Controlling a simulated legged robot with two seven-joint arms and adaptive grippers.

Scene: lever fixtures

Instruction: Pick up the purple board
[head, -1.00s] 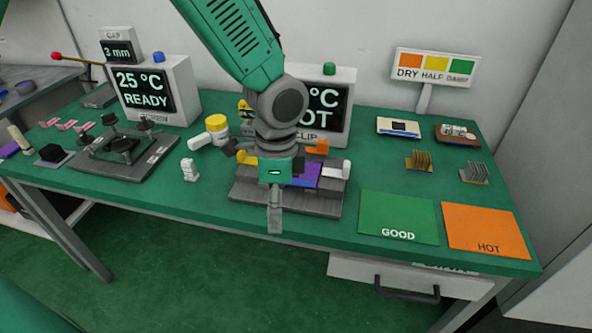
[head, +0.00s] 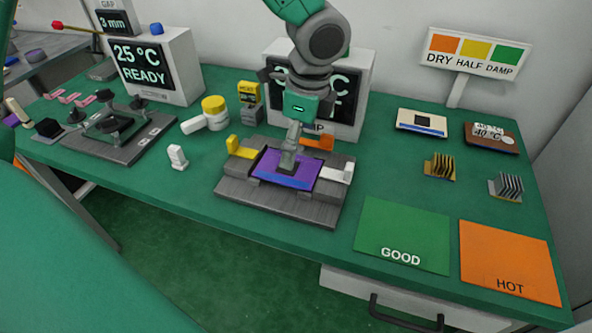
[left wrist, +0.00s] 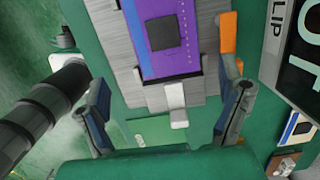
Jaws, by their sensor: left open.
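The purple board (head: 270,178) lies flat in a grey fixture (head: 300,208) in the middle of the bench. It has a blue front edge, and in the left wrist view the purple board (left wrist: 192,45) shows a dark square chip. My left gripper (head: 290,158) hangs over the board, pointing down, and one finger hides part of it. In the left wrist view the left gripper (left wrist: 165,108) has its two fingers wide apart with nothing between them in its grip. My right gripper does not show.
The fixture carries a yellow lever (head: 240,148), a white lever (head: 337,174) and an orange block (head: 316,142). A display box (head: 362,70) stands close behind. Green GOOD (head: 403,232) and orange HOT (head: 508,262) mats lie right.

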